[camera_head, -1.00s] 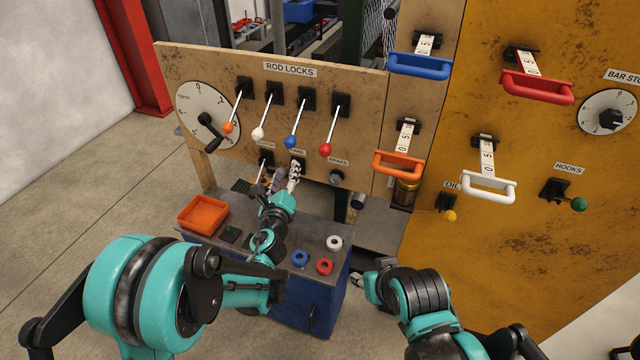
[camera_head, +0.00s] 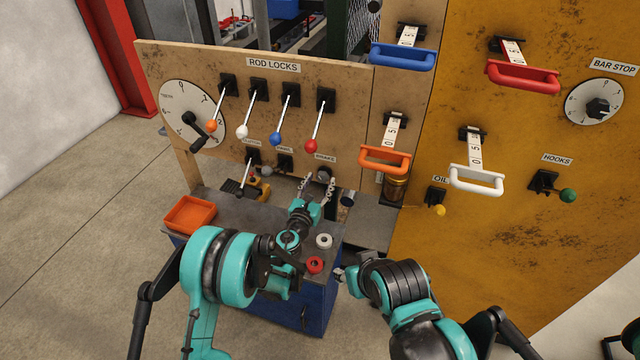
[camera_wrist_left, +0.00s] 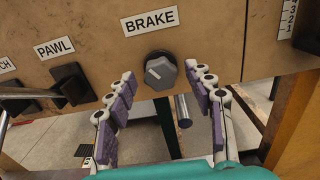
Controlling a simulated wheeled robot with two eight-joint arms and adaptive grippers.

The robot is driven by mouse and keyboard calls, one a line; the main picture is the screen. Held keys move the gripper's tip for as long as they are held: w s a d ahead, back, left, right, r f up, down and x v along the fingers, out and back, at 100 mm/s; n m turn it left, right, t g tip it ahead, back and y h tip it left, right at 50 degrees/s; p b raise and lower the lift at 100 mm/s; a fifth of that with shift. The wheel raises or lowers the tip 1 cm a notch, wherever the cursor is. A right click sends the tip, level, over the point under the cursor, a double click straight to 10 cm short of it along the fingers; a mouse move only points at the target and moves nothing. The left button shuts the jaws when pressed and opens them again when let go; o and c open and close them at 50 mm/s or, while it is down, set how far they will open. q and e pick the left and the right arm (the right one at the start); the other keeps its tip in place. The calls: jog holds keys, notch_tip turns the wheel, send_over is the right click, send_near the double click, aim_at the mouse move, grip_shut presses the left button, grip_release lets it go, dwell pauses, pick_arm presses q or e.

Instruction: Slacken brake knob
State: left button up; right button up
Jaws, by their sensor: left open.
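The brake knob (camera_wrist_left: 160,72) is a grey faceted knob on a black base, on the wooden panel under the BRAKE label (camera_wrist_left: 149,21) in the left wrist view. In the head view the knob (camera_head: 324,174) sits at the panel's lower edge, just beyond my left gripper. My left gripper (camera_head: 318,187) is open, its purple-padded fingers spread to either side of the knob in the left wrist view (camera_wrist_left: 163,92). No contact with the knob shows. My right arm is at the lower right in the head view; its gripper (camera_head: 340,276) is small and partly hidden there.
The PAWL lever (camera_wrist_left: 72,84) is left of the knob. A metal rod end (camera_wrist_left: 183,111) sits below it. An orange tray (camera_head: 190,214), a white ring (camera_head: 324,241) and a red ring (camera_head: 315,265) lie on the bench. Orange (camera_head: 385,158) and white (camera_head: 478,180) handles stand to the right.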

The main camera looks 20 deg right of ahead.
pick_arm(q)
jog(key=shift+w+d, duration=0.25)
jog(key=shift+w, duration=0.1)
jog(key=c, duration=1.1)
